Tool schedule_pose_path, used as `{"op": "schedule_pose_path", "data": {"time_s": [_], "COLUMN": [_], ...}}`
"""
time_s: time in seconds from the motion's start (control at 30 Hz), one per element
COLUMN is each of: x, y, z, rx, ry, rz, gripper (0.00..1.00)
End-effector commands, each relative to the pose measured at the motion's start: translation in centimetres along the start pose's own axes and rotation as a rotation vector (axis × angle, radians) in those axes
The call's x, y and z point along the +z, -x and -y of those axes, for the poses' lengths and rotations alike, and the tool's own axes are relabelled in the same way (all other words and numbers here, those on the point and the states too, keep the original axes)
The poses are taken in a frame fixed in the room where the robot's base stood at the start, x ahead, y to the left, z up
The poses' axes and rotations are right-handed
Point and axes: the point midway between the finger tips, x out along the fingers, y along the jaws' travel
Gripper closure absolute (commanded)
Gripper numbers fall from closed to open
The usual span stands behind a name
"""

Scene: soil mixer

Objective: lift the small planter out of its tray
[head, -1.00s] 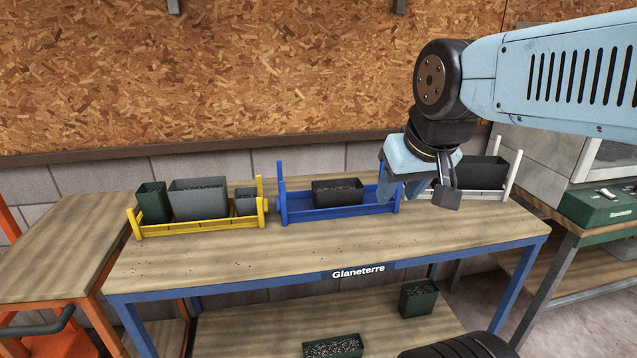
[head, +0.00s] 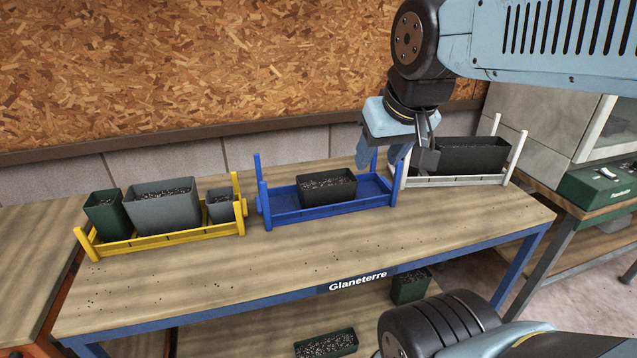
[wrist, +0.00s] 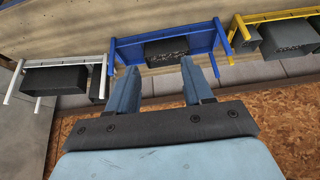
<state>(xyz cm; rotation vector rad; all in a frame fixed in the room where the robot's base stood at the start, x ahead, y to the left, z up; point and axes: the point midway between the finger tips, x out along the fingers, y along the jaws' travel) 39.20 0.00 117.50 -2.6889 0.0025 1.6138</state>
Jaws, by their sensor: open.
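A small grey planter (head: 221,205) stands at the right end of the yellow tray (head: 170,241); it also shows in the wrist view (wrist: 245,38). A dark planter (head: 327,187) with soil sits in the blue tray (head: 335,209), and in the wrist view (wrist: 166,51) it lies beyond my fingertips. A small dark planter (wrist: 97,85) shows beside a larger one in the white tray in the wrist view. My gripper (head: 382,158) is open and empty, fingers down, near the blue tray's right end in the head view. I cannot tell its height exactly.
A green planter (head: 106,215) and a larger grey planter (head: 165,205) share the yellow tray. A long dark planter (head: 472,155) fills much of the white tray (head: 470,181). Tray end posts stand upright. The bench front is clear. Green planters (head: 326,343) rest on the lower shelf.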

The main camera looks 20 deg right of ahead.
Motion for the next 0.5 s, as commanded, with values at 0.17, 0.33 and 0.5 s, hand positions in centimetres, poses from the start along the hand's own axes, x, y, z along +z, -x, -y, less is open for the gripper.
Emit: {"op": "schedule_pose_path", "data": {"time_s": [0.17, 0.33, 0.5], "x": [-1.5, -4.6, -7.8], "y": [-0.7, -2.5, -5.2], "z": [0.0, -0.2, -0.4], "rx": [-0.026, -0.059, -0.054], "ry": [-0.094, -0.306, -0.546], "rz": [0.036, 0.120, 0.215], "gripper": [0.32, 0.15, 0.05]}}
